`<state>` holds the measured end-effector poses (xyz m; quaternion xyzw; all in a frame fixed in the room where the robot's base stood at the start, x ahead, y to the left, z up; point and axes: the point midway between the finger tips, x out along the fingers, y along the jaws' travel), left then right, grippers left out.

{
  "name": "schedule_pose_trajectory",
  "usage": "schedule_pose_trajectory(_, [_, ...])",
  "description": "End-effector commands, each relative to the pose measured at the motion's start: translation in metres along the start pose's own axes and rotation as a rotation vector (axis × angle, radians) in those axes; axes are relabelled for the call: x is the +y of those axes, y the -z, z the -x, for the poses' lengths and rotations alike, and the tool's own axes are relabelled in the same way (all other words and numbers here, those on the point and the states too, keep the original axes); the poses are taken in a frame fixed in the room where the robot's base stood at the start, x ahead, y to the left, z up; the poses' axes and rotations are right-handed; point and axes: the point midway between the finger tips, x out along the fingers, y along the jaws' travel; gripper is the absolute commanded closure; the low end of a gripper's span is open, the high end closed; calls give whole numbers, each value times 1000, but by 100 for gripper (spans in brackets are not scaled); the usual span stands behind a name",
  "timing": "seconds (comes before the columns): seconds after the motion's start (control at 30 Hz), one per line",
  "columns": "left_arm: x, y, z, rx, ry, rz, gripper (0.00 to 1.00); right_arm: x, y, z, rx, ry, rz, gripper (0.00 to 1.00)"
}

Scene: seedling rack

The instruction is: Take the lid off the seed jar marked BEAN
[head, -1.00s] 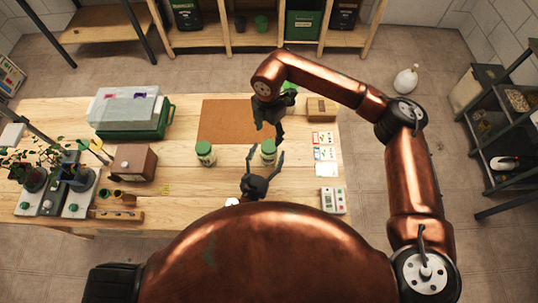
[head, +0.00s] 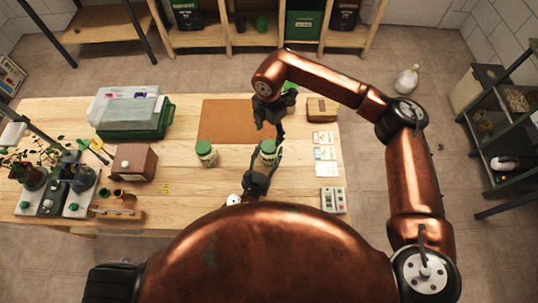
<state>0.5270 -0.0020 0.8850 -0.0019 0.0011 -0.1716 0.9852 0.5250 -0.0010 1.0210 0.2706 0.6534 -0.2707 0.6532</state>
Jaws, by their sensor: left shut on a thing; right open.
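Two seed jars with green lids stand on the bench. The left jar (head: 206,154) stands free and upright. The right jar (head: 268,151) has my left gripper (head: 265,160) closed around its body from the near side. Its green lid is on. The labels are too small to read, so I cannot tell which one is marked BEAN. My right gripper (head: 269,131) is open, pointing down just above and behind the right jar, apart from its lid. Most of my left arm is hidden behind my body.
A brown mat (head: 222,118) lies behind the jars. A cardboard box (head: 321,109), seed packets (head: 324,154) and a small device (head: 333,200) line the right side. A green propagator (head: 133,127), a brown box (head: 133,162) and potted seedlings (head: 77,178) are at left. Bench around the left jar is clear.

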Motion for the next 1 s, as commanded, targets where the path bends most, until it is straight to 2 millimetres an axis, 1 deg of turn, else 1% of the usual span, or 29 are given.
schedule_pose_trajectory(0.03, [0, 0, 0, 0, 0, 0, 71, 0, 0, 0, 0, 0, 0, 43])
schedule_pose_trajectory(0.4, [0, 0, 0, 0, 0, 0, 97, 0, 0, 0, 0, 0, -1, 43])
schedule_pose_trajectory(0.47, [0, 0, 0, 0, 0, 0, 100, 0, 0, 0, 0, 0, -12, 43])
schedule_pose_trajectory(0.57, [0, 0, 0, 0, 0, 0, 100, 0, 0, 0, 1, 0, -82, 43])
schedule_pose_trajectory(0.8, [0, 0, 0, 0, 0, 0, 100, 0, 1, 0, 1, 0, -335, 43])
schedule_pose_trajectory(0.93, [0, 0, 0, 0, 0, 0, 100, 0, 1, -6, 1, 2, -391, 43])
schedule_pose_trajectory(1.0, [0, 0, 0, 0, 0, 0, 100, 0, 1, -13, 1, 2, -397, 43])
